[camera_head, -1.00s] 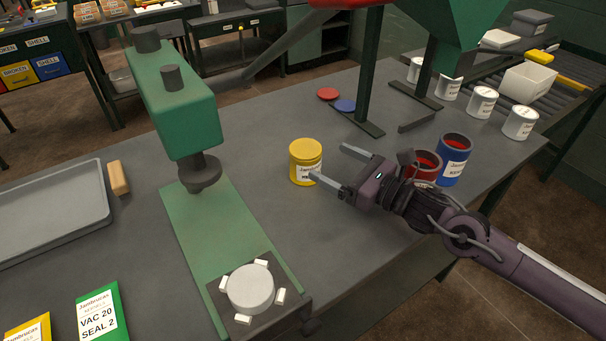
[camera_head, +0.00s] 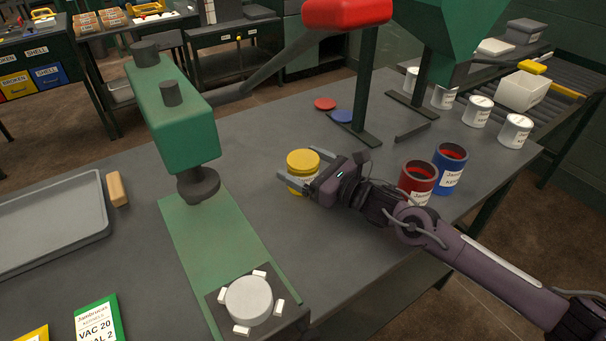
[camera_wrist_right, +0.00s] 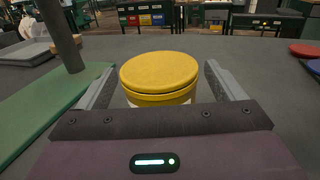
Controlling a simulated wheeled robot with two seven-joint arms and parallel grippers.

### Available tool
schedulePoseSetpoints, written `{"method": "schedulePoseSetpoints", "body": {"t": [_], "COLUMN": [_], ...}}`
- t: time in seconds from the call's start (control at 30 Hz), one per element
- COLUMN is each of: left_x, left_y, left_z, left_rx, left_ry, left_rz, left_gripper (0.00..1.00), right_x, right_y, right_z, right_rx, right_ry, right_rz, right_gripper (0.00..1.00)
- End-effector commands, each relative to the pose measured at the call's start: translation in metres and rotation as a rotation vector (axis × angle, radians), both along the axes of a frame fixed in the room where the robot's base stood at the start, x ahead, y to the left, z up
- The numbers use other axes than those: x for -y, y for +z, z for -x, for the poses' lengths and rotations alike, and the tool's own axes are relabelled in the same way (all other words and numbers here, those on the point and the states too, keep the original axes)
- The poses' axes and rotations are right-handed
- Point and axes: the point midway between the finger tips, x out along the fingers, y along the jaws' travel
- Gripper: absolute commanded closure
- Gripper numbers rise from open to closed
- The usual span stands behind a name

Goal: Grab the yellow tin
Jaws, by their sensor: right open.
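The yellow tin (camera_head: 303,160) stands upright on the grey workbench, with a yellow lid and a white label partly hidden by my gripper. My right gripper (camera_head: 303,172) is open, with one finger on either side of the tin. In the right wrist view the yellow tin (camera_wrist_right: 160,78) sits between the two spread fingers of my right gripper (camera_wrist_right: 158,85), with a visible gap on each side at the lid. The lower part of the tin is hidden there by the gripper body. My left gripper does not show.
A green press (camera_head: 188,125) stands left of the tin. Open red (camera_head: 417,182) and blue (camera_head: 449,170) tins stand to the right, close to my right arm. Red (camera_head: 325,104) and blue (camera_head: 342,116) lids lie behind. White tins (camera_head: 477,111) stand at the far right.

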Motion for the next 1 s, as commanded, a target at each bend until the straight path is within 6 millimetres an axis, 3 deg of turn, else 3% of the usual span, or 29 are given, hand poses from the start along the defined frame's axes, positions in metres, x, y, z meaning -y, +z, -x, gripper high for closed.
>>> {"method": "schedulePoseSetpoints", "body": {"t": [0.07, 0.47, 0.77, 1.0], "left_x": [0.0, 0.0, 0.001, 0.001], "left_y": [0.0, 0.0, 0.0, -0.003], "left_z": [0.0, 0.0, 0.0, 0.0], "left_rx": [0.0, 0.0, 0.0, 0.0], "left_ry": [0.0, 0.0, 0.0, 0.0], "left_rz": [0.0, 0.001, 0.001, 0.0], "left_gripper": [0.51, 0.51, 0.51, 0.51], "right_x": [0.0, 0.001, 0.001, 0.001], "right_y": [0.0, 0.001, 0.003, 0.029], "right_z": [0.0, 0.0, 0.0, 0.0], "right_rx": [0.0, 0.001, 0.001, 0.005], "right_ry": [0.0, 0.0, -0.001, -0.001], "right_rz": [0.0, -0.002, -0.002, -0.001], "right_gripper": [0.13, 0.63, 0.63, 0.63]}}
